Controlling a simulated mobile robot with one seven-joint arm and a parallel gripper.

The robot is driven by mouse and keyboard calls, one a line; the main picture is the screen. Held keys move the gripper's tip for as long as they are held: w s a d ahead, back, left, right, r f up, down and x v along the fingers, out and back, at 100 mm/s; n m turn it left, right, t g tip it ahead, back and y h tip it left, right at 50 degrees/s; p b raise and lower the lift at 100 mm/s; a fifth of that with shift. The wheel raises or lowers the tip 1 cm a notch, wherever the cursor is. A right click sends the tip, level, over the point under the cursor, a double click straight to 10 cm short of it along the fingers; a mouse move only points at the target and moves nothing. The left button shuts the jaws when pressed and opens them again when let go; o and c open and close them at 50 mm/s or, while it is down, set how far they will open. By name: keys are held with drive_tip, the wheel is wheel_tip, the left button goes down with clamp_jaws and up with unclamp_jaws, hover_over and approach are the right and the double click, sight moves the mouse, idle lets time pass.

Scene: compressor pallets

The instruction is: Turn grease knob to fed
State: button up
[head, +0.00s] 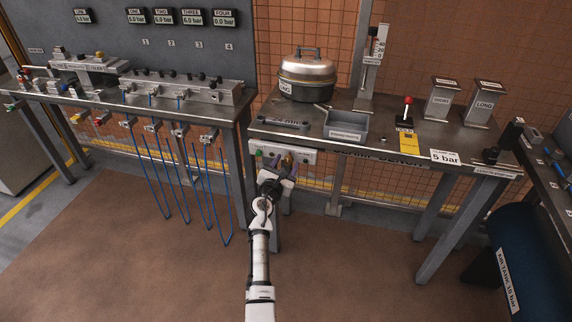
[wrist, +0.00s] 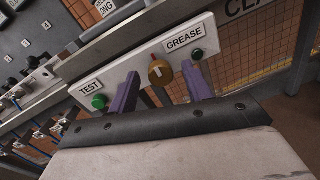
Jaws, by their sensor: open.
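The grease knob (wrist: 161,72) is a round brass-coloured knob with a pale mark on its face. It sits on a white panel (wrist: 140,62) below the bench front, beside the GREASE label (wrist: 185,38). In the head view the knob (head: 287,161) shows just past my gripper. My gripper (head: 279,172) is in front of the panel. In the wrist view its two purple fingers (wrist: 162,84) are apart, one on each side of the knob, with gaps visible. I cannot tell how deep the fingertips reach around it.
A green button (wrist: 99,101) by the TEST label and a small dark green lamp or button (wrist: 197,54) flank the knob. The bench (head: 350,152) above holds a grey tray (head: 346,125), a domed pot (head: 308,75) and a red-topped lever (head: 406,110). Blue hoses (head: 180,185) hang at left.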

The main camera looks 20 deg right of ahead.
drive_tip(key=shift+w+d, duration=0.15)
drive_tip(key=c, duration=1)
drive_tip(key=shift+o, duration=0.2)
